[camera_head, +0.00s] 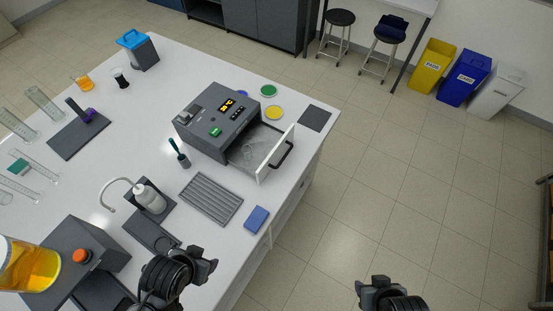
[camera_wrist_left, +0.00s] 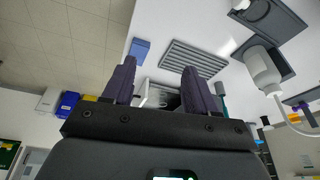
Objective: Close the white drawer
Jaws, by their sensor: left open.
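The white drawer (camera_head: 278,152) is pulled out of the dark grey machine (camera_head: 217,120) on the white bench. Its white front panel has a black handle, and its tray looks clear inside. In the left wrist view the drawer (camera_wrist_left: 146,92) shows small between the fingers, partly hidden by them. My left gripper (camera_head: 207,264) is at the bench's front, well short of the drawer. In the left wrist view its two fingers (camera_wrist_left: 160,68) are apart with nothing between them. My right gripper (camera_head: 374,287) is over the floor at the bottom, away from the bench; its fingers are unclear.
A ribbed grey rack (camera_head: 211,198) and a blue block (camera_head: 256,220) lie between my left gripper and the drawer. A white wash bottle (camera_head: 149,198) stands to the left. Coloured dishes (camera_head: 274,112) and a dark mat (camera_head: 314,118) lie behind the drawer.

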